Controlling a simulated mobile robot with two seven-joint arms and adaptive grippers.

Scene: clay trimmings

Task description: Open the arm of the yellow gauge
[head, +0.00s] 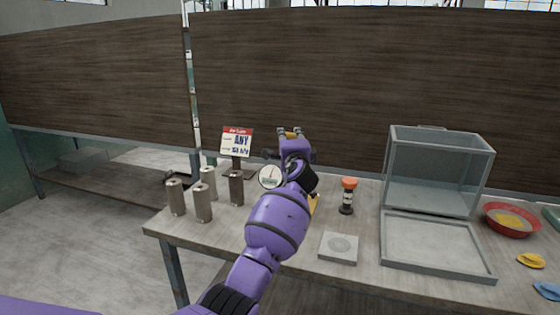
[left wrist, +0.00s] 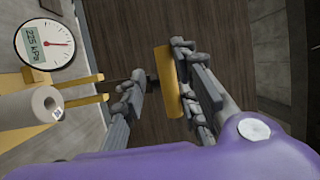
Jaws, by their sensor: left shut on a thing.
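The yellow gauge has a round white dial (head: 270,177) with a red needle, left of my left forearm in the head view. The dial also shows at upper left in the left wrist view (left wrist: 50,45). Its yellow body (head: 314,203) is mostly hidden by my arm. A yellow bar, the gauge's arm (left wrist: 165,82), stands between the fingers of my left gripper (left wrist: 160,75). In the head view my left gripper (head: 291,135) is high above the table's back edge, shut on this bar. How the bar joins the gauge is hidden. My right gripper is out of view.
Several grey cylinders (head: 203,203) and a price-like sign (head: 237,142) stand left of the gauge. To the right are an orange-capped bottle (head: 347,196), a square plate (head: 338,248), a glass box (head: 437,172), a grey tray (head: 435,246) and a red bowl (head: 511,219). A dark panel rises behind.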

